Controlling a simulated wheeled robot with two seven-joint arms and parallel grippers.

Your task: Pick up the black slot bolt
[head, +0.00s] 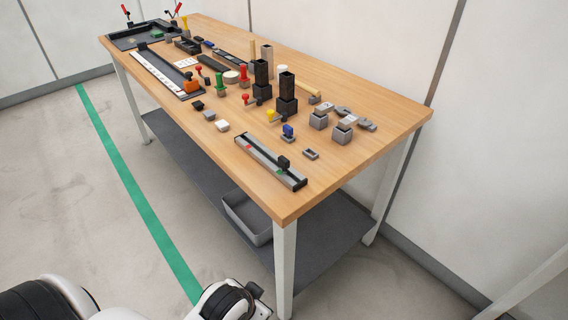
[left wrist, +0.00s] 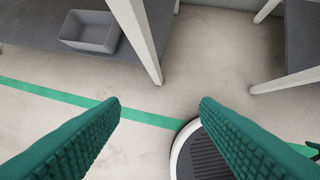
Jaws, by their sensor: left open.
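Several small dark parts lie on the wooden workbench (head: 330,185), and I cannot tell for certain which is the black slot bolt. One small black piece (head: 198,105) lies near the front edge, beside a grey and a white block. Another black piece (head: 283,162) sits on the grey rail fixture at the near end. My left gripper (left wrist: 160,104) has green ribbed fingers, wide apart and empty. In the left wrist view it is over the floor, in front of the bench. The right gripper does not show.
Tall black square posts (head: 287,92), grey blocks (head: 319,121) and coloured knobs crowd the bench top. A grey bin (head: 246,218) stands on the lower shelf, also seen in the left wrist view (left wrist: 90,32). The bench's near right corner is clear.

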